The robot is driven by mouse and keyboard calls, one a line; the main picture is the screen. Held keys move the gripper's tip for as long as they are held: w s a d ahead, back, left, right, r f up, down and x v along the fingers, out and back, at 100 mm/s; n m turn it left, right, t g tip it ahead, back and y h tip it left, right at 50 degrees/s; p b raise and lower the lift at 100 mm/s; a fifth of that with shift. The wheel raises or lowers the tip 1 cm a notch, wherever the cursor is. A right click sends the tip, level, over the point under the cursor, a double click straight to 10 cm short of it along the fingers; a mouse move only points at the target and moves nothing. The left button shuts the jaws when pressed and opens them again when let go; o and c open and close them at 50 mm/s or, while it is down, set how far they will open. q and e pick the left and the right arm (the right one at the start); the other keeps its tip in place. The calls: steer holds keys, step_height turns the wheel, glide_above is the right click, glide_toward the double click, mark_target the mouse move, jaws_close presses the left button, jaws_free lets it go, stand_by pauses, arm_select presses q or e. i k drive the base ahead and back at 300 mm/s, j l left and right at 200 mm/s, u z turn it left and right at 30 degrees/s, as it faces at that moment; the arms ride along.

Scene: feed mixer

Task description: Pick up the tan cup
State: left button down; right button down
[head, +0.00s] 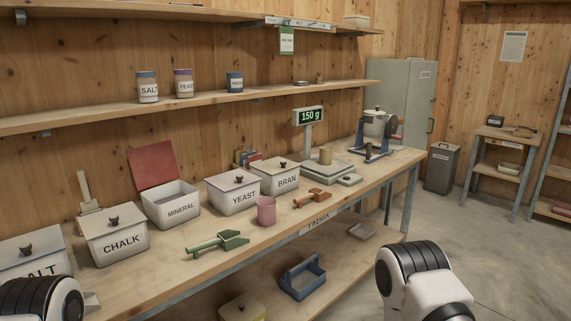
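A small tan cup (326,155) stands upright on the pan of the grey scale (333,171), toward the far end of the workbench. The scale's display (308,115) on a post reads 150 g. A pink cup (266,211) stands nearer, in front of the YEAST and BRAN bins. Parts of my two arms show at the bottom left and bottom right, both well short of the tan cup. Neither gripper's fingers can be made out.
Labelled bins line the bench; the MINERAL bin (172,208) has its red lid up. A green scoop (217,244) and a brown scoop (312,198) lie near the front edge. A blue-framed mixer (376,134) stands beyond the scale. Floor is clear at right.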

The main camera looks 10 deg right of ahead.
mark_target(326, 152)
steer(key=i+l+u, duration=0.25)
steer(key=l, duration=0.35)
steer(key=i+l+u, duration=0.1)
steer(key=i+l, duration=0.15)
steer(key=i+l+u, duration=0.1)
steer(key=l, duration=0.3)
